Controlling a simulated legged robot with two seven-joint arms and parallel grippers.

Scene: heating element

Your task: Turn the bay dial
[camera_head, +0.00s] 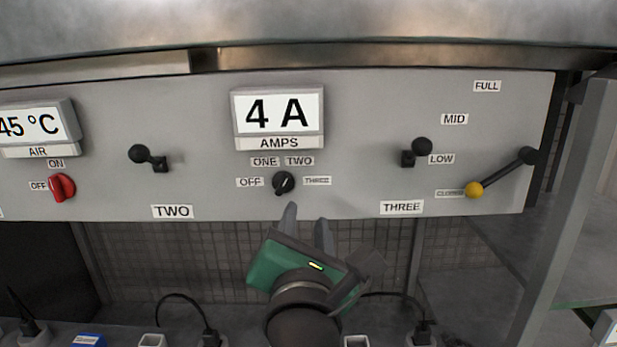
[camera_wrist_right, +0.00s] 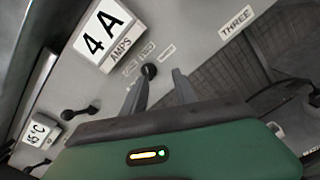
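The bay dial (camera_head: 284,183) is a small black knob on the grey panel, ringed by OFF, ONE, TWO and THREE labels. Its pale mark looks tilted up and to the right; the exact setting is hard to tell. My right gripper (camera_head: 306,214), green with grey fingers, is just below and right of the dial, fingers apart and empty. In the right wrist view the dial (camera_wrist_right: 149,71) shows beyond the fingertips (camera_wrist_right: 159,76), nearer the left finger. I cannot tell whether a finger touches it. My left gripper is not in view.
A 4 A AMPS display (camera_head: 278,116) sits above the dial. Black levers flank it at left (camera_head: 148,157) and right (camera_head: 417,150). A red knob (camera_head: 62,187) is far left; a yellow-ended lever (camera_head: 500,174) is far right. Cables and plugs (camera_head: 210,336) lie below.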

